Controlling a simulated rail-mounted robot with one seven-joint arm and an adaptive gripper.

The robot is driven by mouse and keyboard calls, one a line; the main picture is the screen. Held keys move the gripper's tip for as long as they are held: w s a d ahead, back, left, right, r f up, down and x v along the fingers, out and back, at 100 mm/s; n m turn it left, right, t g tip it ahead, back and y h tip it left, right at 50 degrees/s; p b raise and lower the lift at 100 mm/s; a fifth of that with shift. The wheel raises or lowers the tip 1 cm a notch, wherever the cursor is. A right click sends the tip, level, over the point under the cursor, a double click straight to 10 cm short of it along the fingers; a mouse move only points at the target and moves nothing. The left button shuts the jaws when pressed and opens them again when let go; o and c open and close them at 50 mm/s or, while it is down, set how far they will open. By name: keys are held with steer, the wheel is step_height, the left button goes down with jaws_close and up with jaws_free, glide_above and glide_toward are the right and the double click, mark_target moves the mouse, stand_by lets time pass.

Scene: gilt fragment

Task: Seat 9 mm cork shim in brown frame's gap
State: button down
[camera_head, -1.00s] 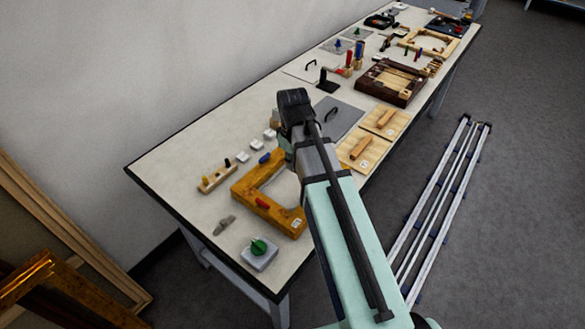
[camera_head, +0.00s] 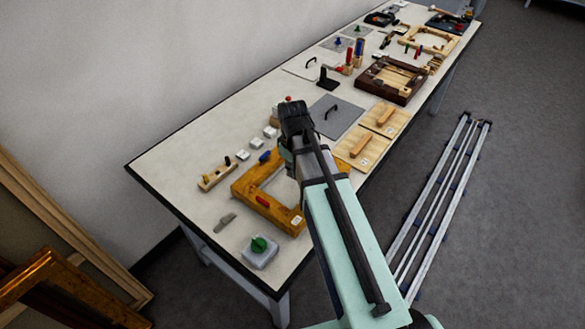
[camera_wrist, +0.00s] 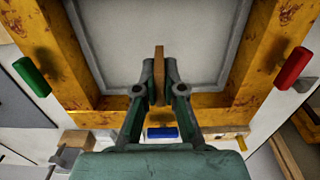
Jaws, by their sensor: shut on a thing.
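My gripper (camera_wrist: 159,78) is shut on a thin, tan-brown strip, the cork shim (camera_wrist: 159,62), which stands edge-on between the fingertips. In the wrist view it appears over the pale panel inside a yellow-brown frame (camera_wrist: 65,45); I cannot tell whether it touches anything. In the head view this yellow-brown frame (camera_head: 243,188) lies near the table's near end, and my arm covers its right part. The gripper fingers and shim are hidden there. A dark brown frame (camera_head: 376,92) with light wood pieces lies farther along the table. No gap is clearly visible in either frame.
Red (camera_wrist: 293,68), green (camera_wrist: 32,77) and blue (camera_wrist: 162,132) handles surround the yellow-brown frame in the wrist view. A grey block with a green knob (camera_head: 259,245), a peg rack (camera_head: 216,177) and small white blocks (camera_head: 243,155) stand nearby. Wooden boards (camera_head: 361,147) lie right.

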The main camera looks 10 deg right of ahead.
steer(key=shift+f, duration=0.1)
steer(key=c, duration=1.3)
jaws_free()
steer(key=shift+r, duration=0.85)
step_height(320, 180, up, 10)
steer(key=shift+w+r+b, duration=0.1)
steer(key=shift+r+b, duration=0.05)
steer(key=shift+b, duration=0.85)
steer(key=shift+o, duration=0.6)
steer(key=shift+r, duration=0.7)
